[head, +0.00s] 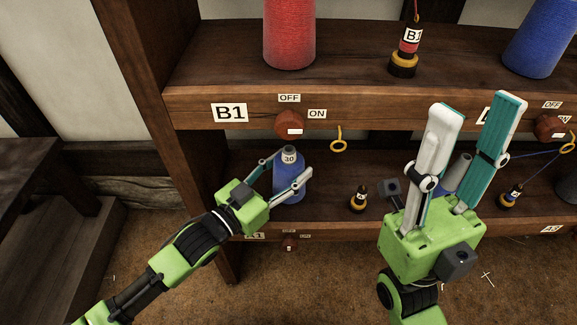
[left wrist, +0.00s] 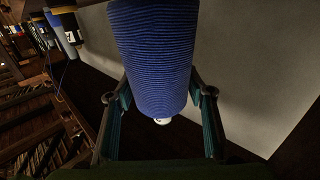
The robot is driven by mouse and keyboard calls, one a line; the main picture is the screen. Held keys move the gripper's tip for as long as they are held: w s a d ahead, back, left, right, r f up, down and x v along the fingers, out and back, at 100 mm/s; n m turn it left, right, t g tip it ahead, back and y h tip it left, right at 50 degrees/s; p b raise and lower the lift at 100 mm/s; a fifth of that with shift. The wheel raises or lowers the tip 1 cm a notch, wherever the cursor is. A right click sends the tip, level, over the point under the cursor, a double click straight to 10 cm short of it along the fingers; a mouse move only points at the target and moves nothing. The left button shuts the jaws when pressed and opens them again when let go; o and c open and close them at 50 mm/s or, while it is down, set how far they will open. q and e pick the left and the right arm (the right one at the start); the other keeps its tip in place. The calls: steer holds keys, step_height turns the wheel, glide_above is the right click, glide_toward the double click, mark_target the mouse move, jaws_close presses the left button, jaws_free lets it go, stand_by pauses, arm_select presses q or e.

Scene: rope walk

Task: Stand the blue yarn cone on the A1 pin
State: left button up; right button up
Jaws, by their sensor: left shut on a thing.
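The blue yarn cone (head: 289,187), with a grey top marked 30, is upright at the left end of the lower shelf (head: 325,205), above the partly hidden A1 label (head: 254,236). My left gripper (head: 290,167) is shut on it, one finger on each side. In the left wrist view the blue yarn cone (left wrist: 155,55) fills the space between the fingers (left wrist: 160,100). The A1 pin is not visible, and I cannot tell whether the base touches the shelf. My right gripper (head: 472,106) is open and empty, raised in front of the shelves.
The upper shelf (head: 345,75) holds a red cone (head: 290,30) and another blue cone (head: 543,38). Its front edge carries a red knob (head: 290,124) and a yellow ring (head: 339,145). A small black bobbin (head: 359,199) stands right of the held cone. Another cone (head: 458,173) is partly behind my right gripper.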

arm_select(q)
steer(key=shift+f, duration=0.3)
steer(key=shift+f+b, duration=0.4)
steer(key=shift+f, duration=0.1)
steer(key=o, duration=0.9)
steer(key=shift+o, duration=0.2)
